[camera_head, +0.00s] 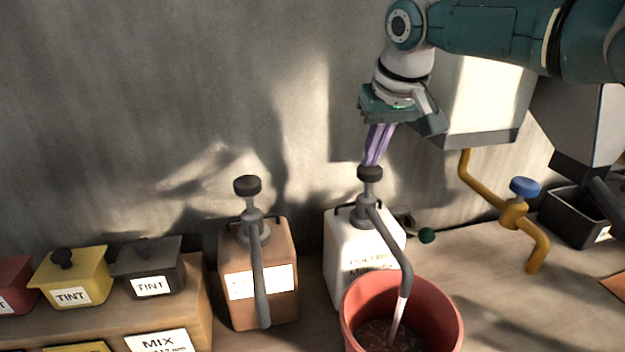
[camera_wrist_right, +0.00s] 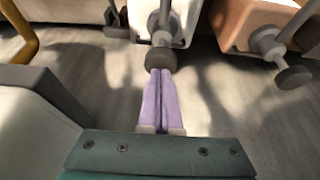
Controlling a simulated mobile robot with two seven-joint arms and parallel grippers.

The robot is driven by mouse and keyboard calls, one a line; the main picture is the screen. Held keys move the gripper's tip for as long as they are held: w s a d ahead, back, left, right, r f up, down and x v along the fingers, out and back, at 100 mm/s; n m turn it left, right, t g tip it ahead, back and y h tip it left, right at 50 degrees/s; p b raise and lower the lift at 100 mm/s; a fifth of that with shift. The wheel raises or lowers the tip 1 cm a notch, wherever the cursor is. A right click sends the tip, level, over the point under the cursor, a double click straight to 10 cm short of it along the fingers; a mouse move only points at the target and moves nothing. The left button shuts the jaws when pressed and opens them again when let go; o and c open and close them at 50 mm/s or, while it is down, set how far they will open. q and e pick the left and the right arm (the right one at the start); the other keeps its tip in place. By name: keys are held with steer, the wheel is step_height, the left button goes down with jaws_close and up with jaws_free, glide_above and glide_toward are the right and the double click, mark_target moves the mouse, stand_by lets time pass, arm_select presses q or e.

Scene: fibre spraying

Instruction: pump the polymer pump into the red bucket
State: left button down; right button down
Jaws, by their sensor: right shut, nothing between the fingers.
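The polymer pump is a white jug (camera_head: 350,254) with a grey pump and a dark round knob (camera_head: 370,174); its label is only partly legible. Its spout bends down over the red bucket (camera_head: 453,313), and a whitish stream or tip reaches into the dark contents. My right gripper (camera_head: 371,163) is shut with its purple fingers pointing down, tips at the top of the knob. In the right wrist view the closed fingertips (camera_wrist_right: 160,71) meet the edge of the dark knob (camera_wrist_right: 161,60). Nothing shows between the fingers. My left gripper is out of view.
A brown jug (camera_head: 262,293) with its own pump stands left of the white jug. Tint boxes (camera_head: 75,280) sit on a wooden stand at the left. A yellow pipe with a blue-handled valve (camera_head: 524,188) and a dark bin (camera_head: 578,215) are at the right. A wall stands behind.

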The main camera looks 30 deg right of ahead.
steer(key=shift+f+b, duration=0.95)
steer(key=shift+f, duration=0.5)
steer(key=shift+r, duration=0.15)
steer(key=shift+r+p, duration=2.1)
steer(key=shift+p, duration=0.2)
steer(key=shift+r, duration=0.15)
step_height(320, 180, up, 6)
steer(key=p, duration=0.6)
